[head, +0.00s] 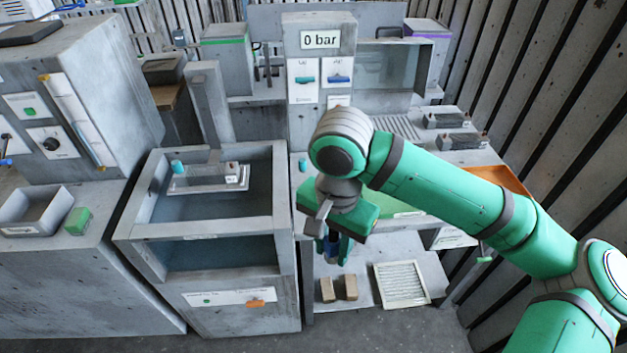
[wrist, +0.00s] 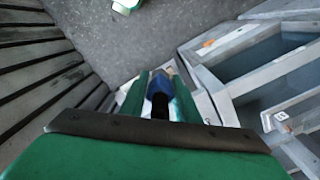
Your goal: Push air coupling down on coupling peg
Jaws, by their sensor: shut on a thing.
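My gripper (head: 334,254) hangs below the green wrist block, in front of the central bench. It is shut on the air coupling (wrist: 160,88), a blue piece with a black part, seen between the green fingers in the wrist view. In the head view only a bit of the coupling's dark blue body (head: 331,246) shows between the fingers. I cannot make out the coupling peg for sure; a small teal upright piece (head: 303,164) stands on the bench left of my arm. My arm covers much of the bench top.
A water-filled tank (head: 212,232) with a thick grey rim stands left of my gripper. A low shelf below holds two brown blocks (head: 338,288) and a slatted white panel (head: 402,284). A panel above reads "0 bar" (head: 320,40). An orange tray (head: 497,178) lies behind my arm.

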